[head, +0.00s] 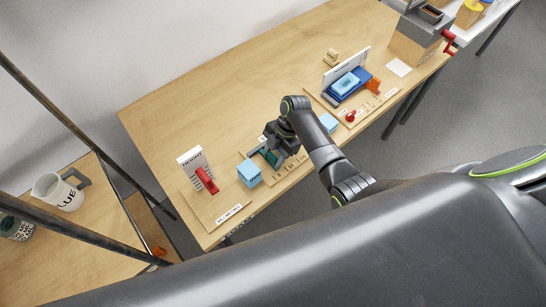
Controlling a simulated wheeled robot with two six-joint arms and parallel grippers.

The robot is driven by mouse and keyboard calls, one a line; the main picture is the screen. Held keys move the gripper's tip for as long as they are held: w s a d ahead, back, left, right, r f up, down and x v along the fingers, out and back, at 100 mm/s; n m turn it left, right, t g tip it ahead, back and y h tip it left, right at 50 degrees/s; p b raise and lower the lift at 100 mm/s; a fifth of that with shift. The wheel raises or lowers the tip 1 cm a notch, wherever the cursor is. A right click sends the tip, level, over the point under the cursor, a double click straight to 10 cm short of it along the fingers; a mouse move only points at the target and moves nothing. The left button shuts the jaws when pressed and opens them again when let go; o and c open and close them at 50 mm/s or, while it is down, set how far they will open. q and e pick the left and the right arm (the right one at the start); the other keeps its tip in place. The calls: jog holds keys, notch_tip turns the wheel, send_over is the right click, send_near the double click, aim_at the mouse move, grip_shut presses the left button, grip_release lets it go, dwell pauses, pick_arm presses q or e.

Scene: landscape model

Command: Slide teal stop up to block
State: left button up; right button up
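The teal stop (269,157) shows as a small dark teal piece on a wooden board (290,169) with printed marks along its front edge. My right gripper (273,149) is right over the stop and hides part of it. I cannot tell whether its fingers are open or shut on the stop. A light blue block (249,175) sits left of the stop, with a gap between them. Which block the task means is not clear. My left gripper is not in view.
A board with a white height card (193,166) and red piece (206,180) stands left. A blue fixture (348,85) with an orange part and white panel stands right. A grey-topped box (415,35) with a red handle is farther right. The table's back (215,105) is clear.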

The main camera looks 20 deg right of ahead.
jog(key=o, duration=0.3)
jog(key=shift+w+r, duration=0.1)
jog(key=shift+r, duration=0.15)
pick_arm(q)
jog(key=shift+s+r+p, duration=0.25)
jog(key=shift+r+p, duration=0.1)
pick_arm(e)
jog(key=v, duration=1.7)
jog(key=shift+f, duration=0.1)
